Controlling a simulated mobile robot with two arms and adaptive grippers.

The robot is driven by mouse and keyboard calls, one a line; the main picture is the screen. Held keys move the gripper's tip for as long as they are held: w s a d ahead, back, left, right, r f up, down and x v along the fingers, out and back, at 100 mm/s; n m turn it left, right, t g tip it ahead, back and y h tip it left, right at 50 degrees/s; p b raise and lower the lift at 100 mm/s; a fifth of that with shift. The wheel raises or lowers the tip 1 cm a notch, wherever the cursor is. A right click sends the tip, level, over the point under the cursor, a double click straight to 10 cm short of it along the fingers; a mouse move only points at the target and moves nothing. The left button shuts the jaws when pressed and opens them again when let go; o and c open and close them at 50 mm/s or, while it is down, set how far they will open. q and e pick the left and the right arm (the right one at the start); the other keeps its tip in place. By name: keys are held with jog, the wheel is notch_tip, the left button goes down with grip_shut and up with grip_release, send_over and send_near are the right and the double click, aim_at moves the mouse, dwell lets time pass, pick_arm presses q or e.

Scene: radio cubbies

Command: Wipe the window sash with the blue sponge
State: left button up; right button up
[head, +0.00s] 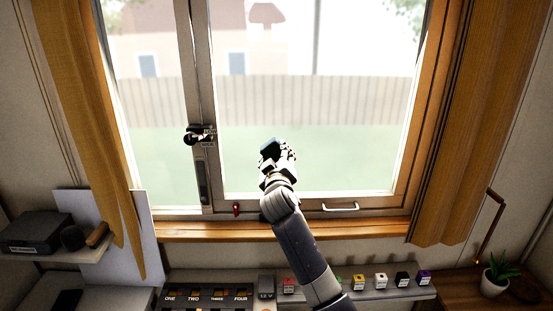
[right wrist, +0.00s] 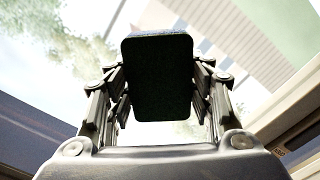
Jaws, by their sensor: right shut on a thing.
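My right gripper (head: 275,155) is raised in front of the right-hand window pane in the head view. It is shut on the blue sponge (head: 270,146), which looks dark blue from here. In the right wrist view the sponge (right wrist: 157,78) is a dark block held between the two fingers of the gripper (right wrist: 157,85). The window sash (head: 370,205) frames the right pane, with a white handle on its bottom rail. I cannot tell whether the sponge touches the glass. My left gripper is not in view.
A black latch (head: 198,135) sits on the middle post, and a red item (head: 236,209) on the lower frame. Below the wooden sill (head: 200,231), a shelf holds several small coloured boxes (head: 380,281). Curtains (head: 461,120) hang at both sides; a potted plant (head: 497,272) stands at right.

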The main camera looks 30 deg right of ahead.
jog(key=shift+w+d, duration=0.2)
jog(key=shift+w, duration=0.05)
